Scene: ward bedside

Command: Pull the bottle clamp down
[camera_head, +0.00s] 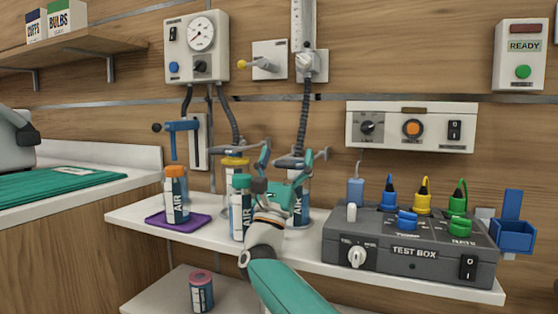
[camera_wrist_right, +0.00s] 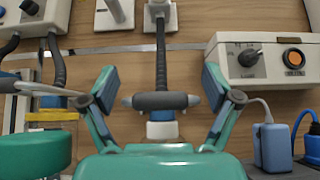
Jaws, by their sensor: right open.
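The bottle clamp (camera_head: 182,127), blue with a dark knob at its left end, sits high on a white slotted wall plate (camera_head: 199,143). It is above an orange-capped AIR bottle (camera_head: 176,196), apart from its cap. My right gripper (camera_head: 292,160) is open, to the right of the clamp and behind a teal-capped bottle (camera_head: 241,205). In the right wrist view its fingers (camera_wrist_right: 158,85) stand on either side of a dark hose fitting with a grey crossbar (camera_wrist_right: 162,101). Whether they touch it I cannot tell. My left gripper is not in view.
A purple tray (camera_head: 158,219) lies under the orange-capped bottle. A second hose fitting with a yellow collar (camera_head: 236,162) hangs between clamp and gripper. The grey test box (camera_head: 400,262) with coloured plugs fills the shelf's right. A gauge box (camera_head: 196,48) hangs above the clamp.

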